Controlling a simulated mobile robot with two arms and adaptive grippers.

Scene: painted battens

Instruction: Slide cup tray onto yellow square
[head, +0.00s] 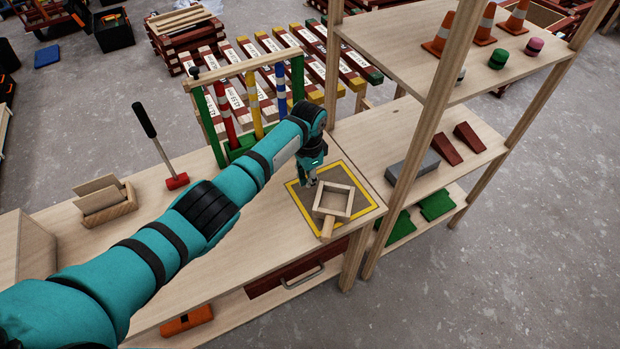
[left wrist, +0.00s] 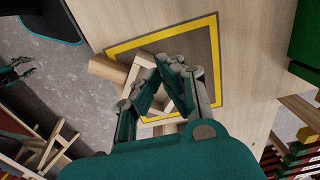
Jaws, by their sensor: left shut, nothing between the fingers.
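The cup tray (head: 331,213) is a small pale wooden square frame with a stub handle (head: 327,229). It lies on the brown patch inside the yellow square (head: 361,185), with its handle over the border at the near corner. I see no cup in it. My left gripper (head: 312,182) is shut and empty, low at the tray's far left side; I cannot tell whether it touches. In the left wrist view its fingers partly hide the tray (left wrist: 140,70). A teal part at that view's left edge looks like my right gripper (left wrist: 22,69), too small to read.
A wooden shelf post (head: 410,150) stands right of the square. Behind are a green rack (head: 207,125) with coloured bars, a red mallet (head: 177,181) and a wooden holder (head: 110,210). The bench edge and a drawer handle (head: 302,277) lie just in front. The bench left of the square is clear.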

